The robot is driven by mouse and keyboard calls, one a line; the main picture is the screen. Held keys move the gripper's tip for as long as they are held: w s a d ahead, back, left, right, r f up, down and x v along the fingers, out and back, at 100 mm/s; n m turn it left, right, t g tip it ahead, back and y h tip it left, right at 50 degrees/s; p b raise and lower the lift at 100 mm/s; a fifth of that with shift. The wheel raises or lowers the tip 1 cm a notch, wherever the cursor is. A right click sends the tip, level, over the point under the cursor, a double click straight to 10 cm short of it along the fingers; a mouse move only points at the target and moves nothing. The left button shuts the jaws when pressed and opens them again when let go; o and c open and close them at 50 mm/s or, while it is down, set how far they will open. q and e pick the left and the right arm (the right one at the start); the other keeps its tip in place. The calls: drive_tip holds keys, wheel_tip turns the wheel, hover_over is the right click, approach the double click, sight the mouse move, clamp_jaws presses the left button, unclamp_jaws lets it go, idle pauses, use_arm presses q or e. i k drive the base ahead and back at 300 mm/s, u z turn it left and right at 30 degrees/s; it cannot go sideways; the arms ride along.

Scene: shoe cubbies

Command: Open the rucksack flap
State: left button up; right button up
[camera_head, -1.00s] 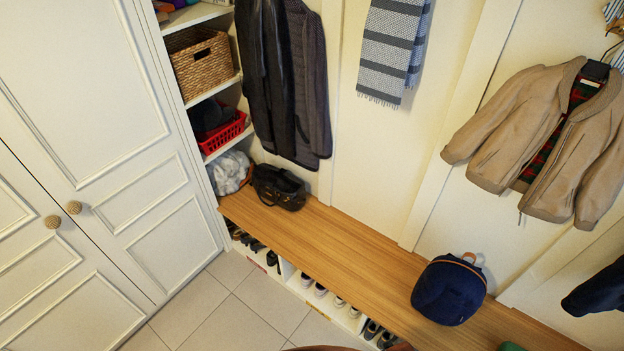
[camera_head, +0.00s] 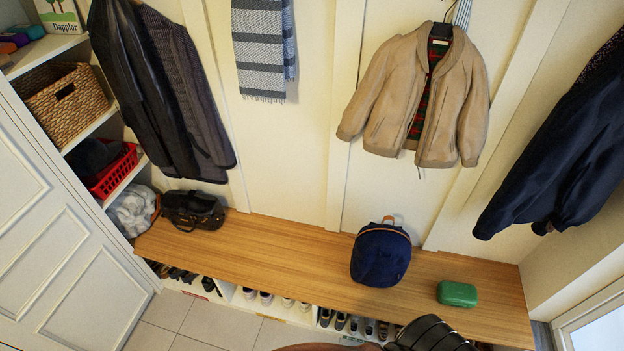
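The navy rucksack (camera_head: 381,256) stands on the wooden bench, right of the middle. It has a tan-edged top and a pale loop handle at its top, close to the wall. Its flap appears closed, though details are small. A dark rounded part at the bottom edge, right of the middle, looks like part of my own arm. Neither gripper's fingers are in view, and nothing touches the rucksack.
A green case (camera_head: 457,293) lies on the bench (camera_head: 290,262) right of the rucksack. A black bag (camera_head: 193,210) sits at the bench's left end. Shoes fill cubbies below. A beige jacket (camera_head: 425,95) and dark coat (camera_head: 565,150) hang above. The bench middle is clear.

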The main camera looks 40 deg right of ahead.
sight(382, 247)
drive_tip(key=z, duration=2)
drive_tip(key=k, duration=0.3)
drive_tip(key=u, duration=0.65)
drive_tip(key=i, duration=0.25)
drive_tip(key=z, duration=0.4)
